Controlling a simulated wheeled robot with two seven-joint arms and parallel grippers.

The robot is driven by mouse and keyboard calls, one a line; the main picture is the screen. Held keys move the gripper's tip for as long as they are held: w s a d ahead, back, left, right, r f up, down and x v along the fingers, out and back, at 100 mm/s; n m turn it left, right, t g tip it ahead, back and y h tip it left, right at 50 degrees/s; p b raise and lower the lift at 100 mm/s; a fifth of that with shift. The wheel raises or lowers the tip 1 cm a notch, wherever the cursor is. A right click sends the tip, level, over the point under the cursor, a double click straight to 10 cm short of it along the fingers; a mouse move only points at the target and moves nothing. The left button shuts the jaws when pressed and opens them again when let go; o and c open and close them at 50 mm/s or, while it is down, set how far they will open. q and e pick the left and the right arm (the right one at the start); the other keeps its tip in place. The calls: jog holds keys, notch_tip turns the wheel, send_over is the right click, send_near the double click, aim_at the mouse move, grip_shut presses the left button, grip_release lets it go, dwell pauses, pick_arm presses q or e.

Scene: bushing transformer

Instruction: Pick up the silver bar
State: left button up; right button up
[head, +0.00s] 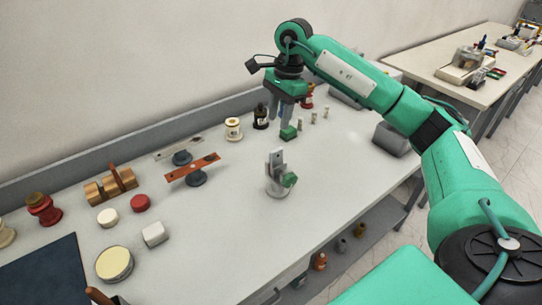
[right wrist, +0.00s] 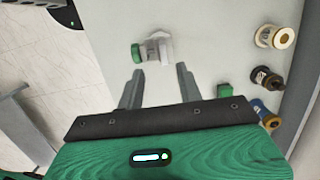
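A flat silver bar (head: 178,149) with holes rests across a dark round stand (head: 182,158) at the back of the table, in the head view. It is not seen in the right wrist view. My right gripper (head: 282,117) points down above the table, well to the right of the silver bar. In the right wrist view its two fingers (right wrist: 160,78) are apart with nothing held between them. My left gripper is not in view.
A copper bar (head: 192,172) on a stand lies just in front of the silver bar. A silver clamp-like piece with a green knob (head: 278,180) and a green block (head: 288,133) stand near my right gripper. Bushings (head: 233,128) line the back. The front middle is clear.

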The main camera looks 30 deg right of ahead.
aim_at(277, 150)
jog(key=f+p, duration=0.2)
jog(key=f, duration=0.4)
jog(key=f+p, duration=0.3)
jog(key=f, duration=0.3)
jog(key=shift+w+a+f+p, duration=0.1)
jog(key=shift+w+f+p, duration=0.1)
jog(key=shift+f+p, duration=0.1)
jog(key=shift+f, duration=0.3)
jog(key=shift+c, duration=0.3)
grip_shut()
